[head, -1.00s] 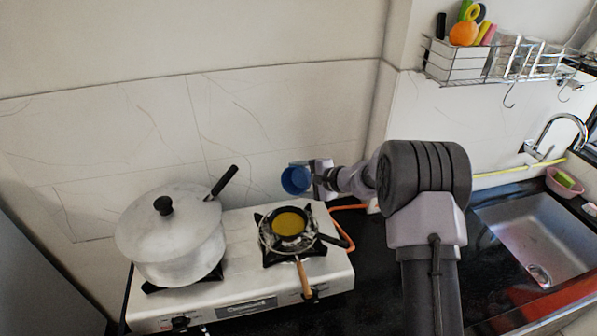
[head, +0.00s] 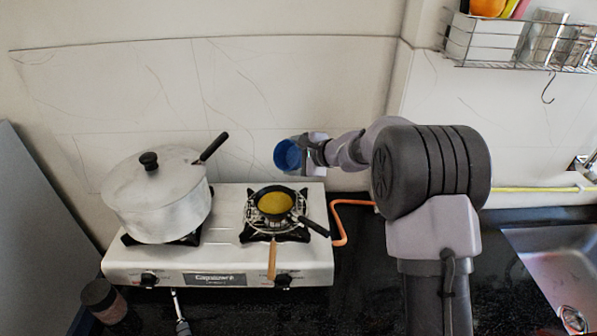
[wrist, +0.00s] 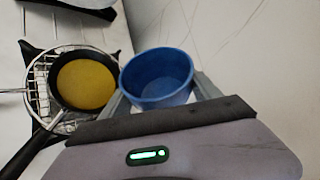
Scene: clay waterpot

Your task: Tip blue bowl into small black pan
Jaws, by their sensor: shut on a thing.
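The blue bowl (head: 287,155) is held in the air by my gripper (head: 304,150), near the wall and above the back right of the stove. It is tilted in the head view. In the wrist view the blue bowl (wrist: 158,78) sits between the fingers of my gripper (wrist: 165,95), and its visible inside looks empty. The small black pan (head: 275,200) rests on the right burner with a yellow layer in it.
A large lidded silver pot (head: 158,195) stands on the left burner of the white stove (head: 222,258). A wooden handle (head: 272,262) and the pan's black handle (head: 314,227) stick out. An orange hose (head: 338,222) runs right of the stove. A jar (head: 103,299) stands front left.

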